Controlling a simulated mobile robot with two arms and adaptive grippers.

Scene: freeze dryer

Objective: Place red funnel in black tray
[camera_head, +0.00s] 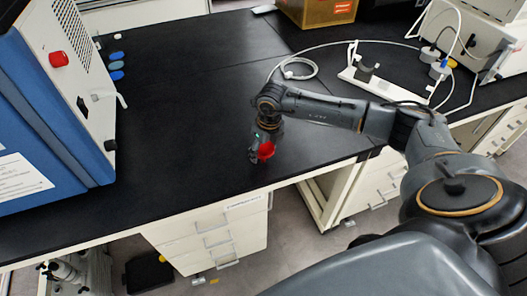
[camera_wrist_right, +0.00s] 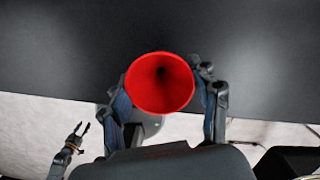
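The red funnel (camera_head: 265,150) is in my right gripper (camera_head: 262,148), near the bench's front edge in the head view. In the right wrist view the funnel (camera_wrist_right: 160,82) shows its wide round mouth to the camera, and the two fingers of my right gripper (camera_wrist_right: 165,100) flank it. The fingertips' contact is hidden behind the funnel. My left gripper (camera_head: 62,270) appears low at the lower left, below the bench top. In the right wrist view my left gripper (camera_wrist_right: 80,130) is small, with its fingertips apart and empty. I cannot make out the black tray for certain.
The black bench top (camera_head: 190,110) is largely clear. A blue and white machine (camera_head: 60,100) stands at the left. A white stand (camera_head: 372,75), a looped white tube (camera_head: 298,66) and a cardboard box (camera_head: 318,10) are towards the back right. Drawers (camera_head: 215,235) lie below the front edge.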

